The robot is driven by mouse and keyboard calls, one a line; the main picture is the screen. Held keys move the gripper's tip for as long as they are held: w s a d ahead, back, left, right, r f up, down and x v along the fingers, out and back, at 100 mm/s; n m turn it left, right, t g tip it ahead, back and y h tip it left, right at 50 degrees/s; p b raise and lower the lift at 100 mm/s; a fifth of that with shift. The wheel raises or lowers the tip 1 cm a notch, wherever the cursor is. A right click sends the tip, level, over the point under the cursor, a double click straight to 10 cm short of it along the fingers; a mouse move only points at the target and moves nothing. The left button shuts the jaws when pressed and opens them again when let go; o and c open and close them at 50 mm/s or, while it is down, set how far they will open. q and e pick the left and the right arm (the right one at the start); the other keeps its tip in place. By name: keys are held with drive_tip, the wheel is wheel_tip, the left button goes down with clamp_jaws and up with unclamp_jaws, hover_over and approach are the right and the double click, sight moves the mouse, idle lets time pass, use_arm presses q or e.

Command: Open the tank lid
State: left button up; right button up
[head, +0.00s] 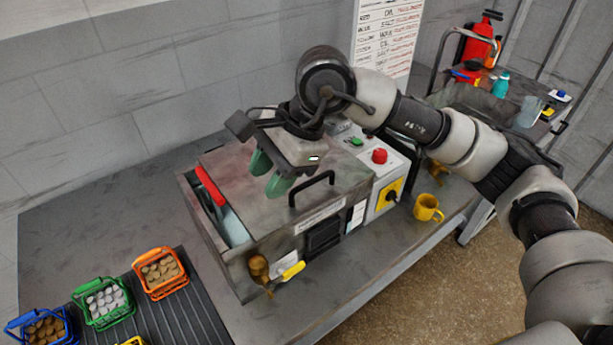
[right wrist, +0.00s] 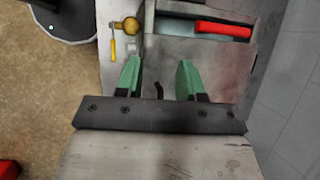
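The tank (head: 215,250) is a grey metal box on the bench. Its flat lid (head: 230,165) covers most of the top and carries a black bar handle (head: 312,186) near the front edge. At the tank's left end a gap shows a red bar (head: 210,186) and a pale blue inside; the red bar also shows in the right wrist view (right wrist: 222,29). My right gripper (head: 269,174), with green fingertips, is above the lid, left of and behind the handle. Its fingers (right wrist: 160,78) are apart with nothing gripped; a dark curved piece, perhaps the handle, shows between them. My left gripper is not in view.
A control box with a red button (head: 379,156) adjoins the tank's right side. A yellow mug (head: 427,208) stands right of it. A brass valve (head: 259,268) with a yellow lever sticks out in front. Baskets, one orange (head: 160,273), stand at front left. A cart is at back right.

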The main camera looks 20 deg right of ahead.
sight(306, 183)
drive_tip(key=w+d+r+t+h, duration=0.2)
drive_tip(key=w+d+h, duration=0.25)
drive_tip(key=d, duration=0.35)
drive_tip(key=shift+h, duration=0.25)
drive_tip(key=p+x, duration=0.1)
drive_tip(key=x, duration=0.2)
drive_tip(key=p+x, duration=0.1)
drive_tip(key=x, duration=0.2)
drive_tip(key=s+p+x, duration=0.1)
drive_tip(key=x, duration=0.1)
drive_tip(key=shift+w+f, duration=0.1)
drive_tip(key=shift+f, duration=0.4)
drive_tip(key=shift+w+a+f+p, duration=0.1)
drive_tip(key=shift+f+p, duration=0.2)
drive_tip(key=shift+f, duration=0.3)
clamp_jaws()
